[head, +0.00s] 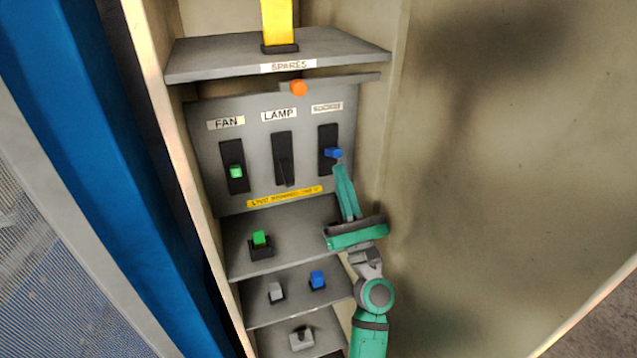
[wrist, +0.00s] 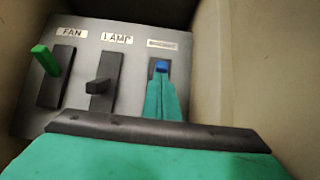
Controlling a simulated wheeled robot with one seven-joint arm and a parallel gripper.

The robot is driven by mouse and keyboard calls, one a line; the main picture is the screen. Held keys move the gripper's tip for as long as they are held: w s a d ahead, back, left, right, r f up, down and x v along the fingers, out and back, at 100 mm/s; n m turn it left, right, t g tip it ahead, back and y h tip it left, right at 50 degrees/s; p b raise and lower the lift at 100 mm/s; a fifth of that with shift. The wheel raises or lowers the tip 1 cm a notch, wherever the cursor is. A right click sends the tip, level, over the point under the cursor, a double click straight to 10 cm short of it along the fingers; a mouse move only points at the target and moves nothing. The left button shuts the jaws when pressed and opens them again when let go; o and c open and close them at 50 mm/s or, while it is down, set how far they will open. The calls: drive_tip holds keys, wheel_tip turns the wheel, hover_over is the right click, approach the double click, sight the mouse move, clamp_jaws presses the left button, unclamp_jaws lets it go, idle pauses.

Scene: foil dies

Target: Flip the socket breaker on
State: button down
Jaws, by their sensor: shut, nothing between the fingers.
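The socket breaker (head: 324,140) is the rightmost of three on the grey panel, under a label too blurred to read fully. Its blue lever (head: 334,153) sticks out near the middle of its black plate; the blue lever also shows in the wrist view (wrist: 161,67). My green gripper (head: 337,166) is shut and empty, its fingertips just below the blue lever. They touch it or nearly so; I cannot tell which. In the wrist view the fingers (wrist: 160,84) cover the lower part of the socket breaker's plate.
The fan breaker with a green lever (head: 236,172) and the lamp breaker with a dark lever (head: 285,172) are to the left. A spares shelf (head: 340,52) with a yellow item (head: 277,22) is above. Lower shelves hold several small switches. The cabinet's right wall (head: 385,130) is close.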

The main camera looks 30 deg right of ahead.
drive_tip(key=v, duration=1.1)
drive_tip(key=shift+w, duration=0.1)
idle(0.4)
drive_tip(key=s+a+f+m+g, duration=0.1)
drive_tip(key=s+a+f+m, duration=0.2)
drive_tip(key=a+f+m, duration=0.6)
drive_tip(key=s+a+f+m+g, duration=0.25)
drive_tip(key=a+f+m, duration=0.45)
drive_tip(key=a, duration=0.4)
drive_tip(key=s+a+f+m+g+y, duration=0.3)
drive_tip(key=s+a+m, duration=0.4)
drive_tip(key=s, duration=0.3)
drive_tip(key=s+a+f+m+g+y, duration=0.3)
drive_tip(key=s+a+f+m, duration=0.2)
drive_tip(key=s+a+m, duration=0.3)
drive_tip(key=s+m, duration=0.2)
drive_tip(key=s, duration=0.1)
drive_tip(key=shift+s+f, duration=0.15)
drive_tip(key=shift+s, duration=0.15)
drive_tip(key=shift+a, duration=0.15)
